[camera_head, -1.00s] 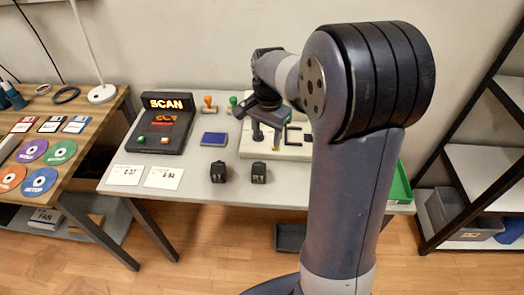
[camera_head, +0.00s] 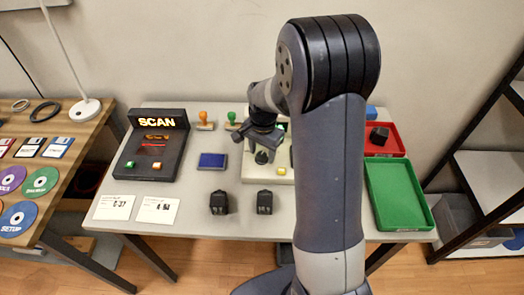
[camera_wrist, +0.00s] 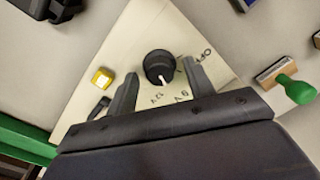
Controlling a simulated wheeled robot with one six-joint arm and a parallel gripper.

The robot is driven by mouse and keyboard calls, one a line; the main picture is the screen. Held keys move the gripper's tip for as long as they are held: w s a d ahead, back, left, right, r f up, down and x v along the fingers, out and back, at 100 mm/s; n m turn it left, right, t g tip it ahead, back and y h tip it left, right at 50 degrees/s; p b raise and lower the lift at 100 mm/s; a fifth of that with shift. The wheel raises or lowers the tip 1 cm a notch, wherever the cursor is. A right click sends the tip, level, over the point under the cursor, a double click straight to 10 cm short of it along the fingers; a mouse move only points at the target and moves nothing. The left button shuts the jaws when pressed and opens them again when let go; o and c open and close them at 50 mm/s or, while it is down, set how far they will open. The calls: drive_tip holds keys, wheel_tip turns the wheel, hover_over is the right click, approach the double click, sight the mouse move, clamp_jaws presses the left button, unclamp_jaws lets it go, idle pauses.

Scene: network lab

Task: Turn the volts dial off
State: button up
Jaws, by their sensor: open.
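The volts dial (camera_wrist: 159,66) is a round black knob with a white pointer mark on a cream panel (camera_wrist: 85,112). In the wrist view its pointer faces down and slightly right, towards the lower printed labels. The "OFF" label (camera_wrist: 205,54) is to the dial's right, and the pointer is not on it. My gripper (camera_wrist: 160,72) is open, its fingers on either side of and below the dial in the picture; contact cannot be told. In the head view my gripper (camera_head: 262,138) hangs over the panel with the dial (camera_head: 262,157) just below it.
A yellow button (camera_wrist: 102,78) is on the panel left of the dial. A green-handled stamp (camera_wrist: 290,88) stands at the right. The head view shows a SCAN unit (camera_head: 153,150), blue pad (camera_head: 212,160), two black blocks (camera_head: 219,203), green tray (camera_head: 398,195) and red tray (camera_head: 396,141).

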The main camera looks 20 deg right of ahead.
drive_tip(key=c, duration=1)
drive_tip(key=shift+o, duration=0.2)
drive_tip(key=shift+n, duration=0.4)
drive_tip(key=n, duration=0.3)
drive_tip(key=shift+n, duration=0.4)
drive_tip(key=n, duration=0.4)
drive_tip(key=shift+n, duration=0.3)
drive_tip(key=n, duration=0.4)
drive_tip(key=shift+w+g, duration=0.1)
drive_tip(key=shift+g, duration=0.2)
drive_tip(key=shift+n, duration=2.2)
